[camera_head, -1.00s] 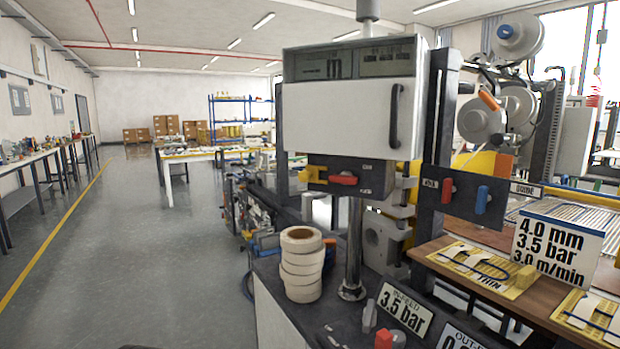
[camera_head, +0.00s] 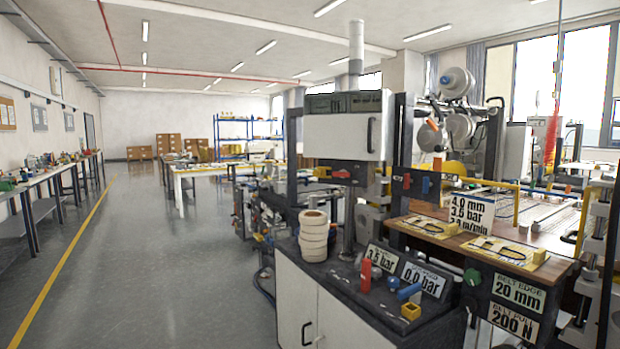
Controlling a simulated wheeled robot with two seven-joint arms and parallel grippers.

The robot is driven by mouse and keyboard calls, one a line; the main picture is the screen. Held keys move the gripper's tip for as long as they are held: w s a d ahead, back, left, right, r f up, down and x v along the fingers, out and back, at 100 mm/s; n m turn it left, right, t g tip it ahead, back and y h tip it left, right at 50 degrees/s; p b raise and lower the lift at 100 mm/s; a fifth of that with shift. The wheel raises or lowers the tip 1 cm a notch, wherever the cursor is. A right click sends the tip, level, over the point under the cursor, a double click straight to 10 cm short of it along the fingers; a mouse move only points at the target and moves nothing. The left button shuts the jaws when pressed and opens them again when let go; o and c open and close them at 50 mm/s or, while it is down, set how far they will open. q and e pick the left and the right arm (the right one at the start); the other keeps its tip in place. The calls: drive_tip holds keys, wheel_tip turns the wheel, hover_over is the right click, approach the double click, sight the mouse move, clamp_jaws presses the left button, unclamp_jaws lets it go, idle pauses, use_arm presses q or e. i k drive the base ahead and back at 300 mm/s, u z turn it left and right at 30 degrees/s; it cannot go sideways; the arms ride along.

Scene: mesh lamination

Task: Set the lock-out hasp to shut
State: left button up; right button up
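A white control cabinet (camera_head: 336,137) with a dark vertical handle stands on a post above the dark bench. Under it is a small dark panel with a red lever (camera_head: 351,172) and a yellow piece (camera_head: 340,174) at its left. I cannot tell for sure which part is the lock-out hasp, or whether it is open or shut. To the right, another dark panel carries a red knob (camera_head: 407,181) and a blue knob (camera_head: 426,185). Neither of my grippers is in view.
A wooden table (camera_head: 500,240) with yellow cards is at right. The grey floor (camera_head: 170,270) at left is clear.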

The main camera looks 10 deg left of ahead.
sight(320, 172)
drive_tip(key=u, duration=0.6)
drive_tip(key=i, duration=1.25)
drive_tip(key=z, duration=0.45)
